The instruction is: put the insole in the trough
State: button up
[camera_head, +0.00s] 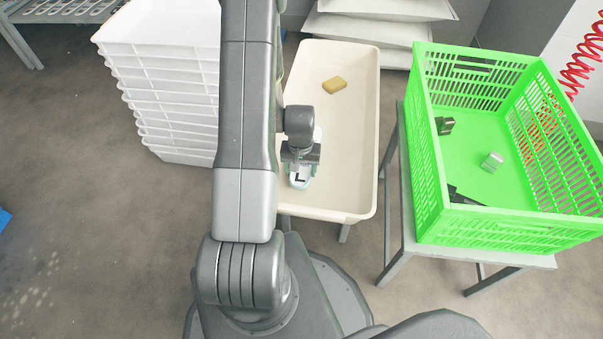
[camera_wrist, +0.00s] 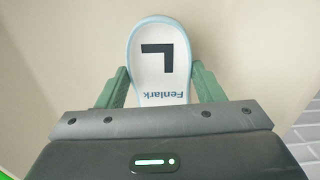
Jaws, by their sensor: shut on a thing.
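The insole (camera_wrist: 160,75) is white with a pale blue rim, a black L mark and the word "Fenlark". It sits between the green fingers of my gripper (camera_wrist: 158,90), which is shut on it. In the head view the insole (camera_head: 300,178) shows below my gripper (camera_head: 300,165), over the left part of the cream trough (camera_head: 348,160). Whether the insole touches the trough floor cannot be told. My arm hides the trough's left side in the head view.
A yellow sponge-like block (camera_head: 334,85) lies in the trough's far part. A green crate (camera_head: 445,190) with small items stands on a table to the right. Stacked white trays (camera_head: 165,90) stand at the left. Pale sacks (camera_head: 365,30) lie behind the trough.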

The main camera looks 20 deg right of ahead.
aim_at(301, 174)
jog(key=shift+f, duration=1.35)
jog(key=shift+f+b, duration=0.2)
jog(key=shift+b, duration=0.25)
jog(key=o, duration=1)
jog(key=shift+r, duration=0.1)
jog(key=shift+c, duration=0.2)
notch_tip(301, 174, up, 12)
jog(key=p, duration=0.4)
jog(key=shift+r, duration=0.15)
